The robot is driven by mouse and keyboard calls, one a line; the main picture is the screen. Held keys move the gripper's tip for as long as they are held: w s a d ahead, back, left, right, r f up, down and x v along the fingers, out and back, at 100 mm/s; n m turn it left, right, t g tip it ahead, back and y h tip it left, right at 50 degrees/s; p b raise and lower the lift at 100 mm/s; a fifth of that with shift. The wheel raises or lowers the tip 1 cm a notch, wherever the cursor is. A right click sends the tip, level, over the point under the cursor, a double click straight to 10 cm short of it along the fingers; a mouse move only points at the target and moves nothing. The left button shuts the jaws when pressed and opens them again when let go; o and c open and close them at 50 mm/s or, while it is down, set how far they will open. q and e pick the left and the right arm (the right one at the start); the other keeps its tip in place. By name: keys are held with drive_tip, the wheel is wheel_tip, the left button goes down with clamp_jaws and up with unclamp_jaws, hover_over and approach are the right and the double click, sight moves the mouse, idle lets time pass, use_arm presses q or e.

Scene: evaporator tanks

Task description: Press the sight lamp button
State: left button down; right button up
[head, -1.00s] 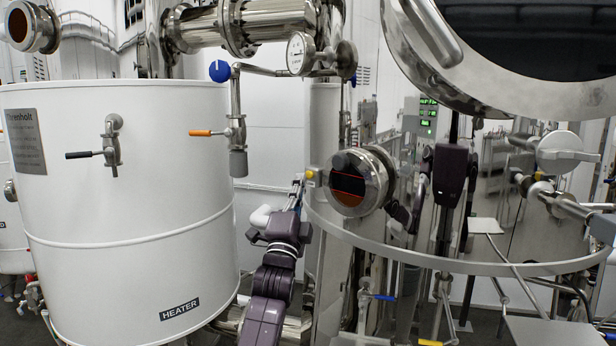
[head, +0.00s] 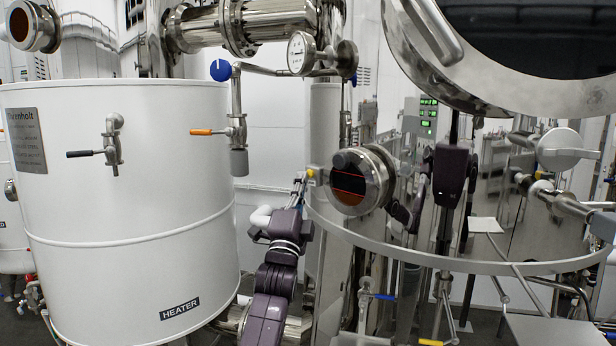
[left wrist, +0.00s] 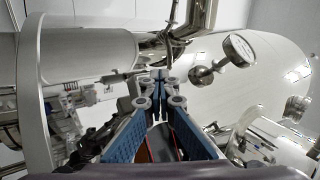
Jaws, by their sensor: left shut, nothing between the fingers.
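A small yellow button (head: 311,173) sits on a bracket at the left of the round sight glass (head: 350,188) in the head view. The glass is dark, with thin red lines and an orange-brown lower part. My left gripper (head: 301,181) is just left of and slightly below the button, pointing up. Its tips are very close to the button; I cannot tell whether they touch. In the left wrist view, the blue fingers (left wrist: 160,78) meet at their tips with nothing between them. The button cannot be made out there. My right gripper is out of view.
A curved steel rail (head: 430,262) runs in front of the shiny vessel, right of my left arm. The white heater tank (head: 130,200) stands at the left. A pressure gauge (head: 298,53) and pipes are above. A blue-handled valve (head: 382,297) is below the sight glass.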

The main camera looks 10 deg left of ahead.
use_arm(q)
drive_tip(key=shift+w+d, duration=0.1)
drive_tip(key=shift+d, duration=0.1)
drive_tip(key=shift+f, duration=0.15)
idle(0.4)
drive_tip(key=s+a+p, duration=0.2)
drive_tip(key=s, duration=0.1)
drive_tip(key=s+a+p, duration=0.1)
drive_tip(key=s, duration=0.1)
idle(0.4)
drive_tip(key=shift+f, duration=0.15)
